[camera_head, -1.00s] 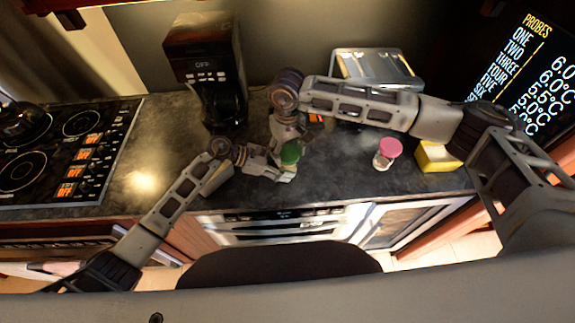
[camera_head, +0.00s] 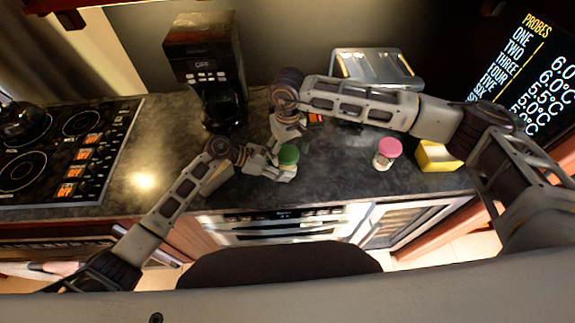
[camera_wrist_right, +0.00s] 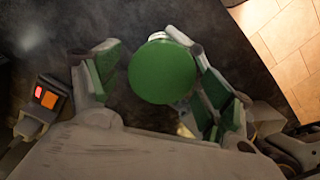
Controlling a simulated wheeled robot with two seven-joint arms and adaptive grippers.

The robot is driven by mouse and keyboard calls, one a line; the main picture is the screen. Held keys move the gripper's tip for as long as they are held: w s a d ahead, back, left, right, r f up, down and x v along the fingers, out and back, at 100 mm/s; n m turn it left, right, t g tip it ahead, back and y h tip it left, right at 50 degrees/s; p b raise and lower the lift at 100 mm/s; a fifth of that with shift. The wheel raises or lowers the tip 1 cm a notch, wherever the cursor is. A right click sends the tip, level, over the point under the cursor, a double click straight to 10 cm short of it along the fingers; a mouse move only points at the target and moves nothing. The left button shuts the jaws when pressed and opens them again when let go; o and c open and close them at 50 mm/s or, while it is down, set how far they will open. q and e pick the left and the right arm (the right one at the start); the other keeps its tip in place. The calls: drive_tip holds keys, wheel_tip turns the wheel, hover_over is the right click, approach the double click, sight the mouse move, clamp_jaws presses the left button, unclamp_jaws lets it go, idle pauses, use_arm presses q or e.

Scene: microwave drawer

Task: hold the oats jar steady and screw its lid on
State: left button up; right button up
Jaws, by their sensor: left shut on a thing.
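The oats jar stands on the counter with a round green lid (camera_head: 288,154) on top. The lid shows from above in the right wrist view (camera_wrist_right: 163,72); the jar body is mostly hidden beneath it. I cannot tell how tightly the lid sits. My left gripper (camera_head: 277,168) is shut on the jar low down, from the left. My right gripper (camera_head: 287,137) is just behind and above the lid. In the right wrist view its green-padded fingers (camera_wrist_right: 155,80) are spread, one on each side of the lid, with a clear gap on the left.
A pink-lidded jar (camera_head: 388,152) and a yellow box (camera_head: 437,156) stand to the right. A coffee maker (camera_head: 205,70) and a metal toaster (camera_head: 375,68) are behind. The stovetop (camera_head: 60,150) is left.

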drive_tip(key=shift+s+a, duration=0.1)
drive_tip(key=shift+a, duration=0.05)
drive_tip(key=c, duration=1.1)
drive_tip(key=shift+o, duration=0.2)
drive_tip(key=shift+m, duration=0.3)
drive_tip(key=shift+m, duration=2)
drive_tip(key=shift+m, duration=2.3)
drive_tip(key=shift+m, duration=0.3)
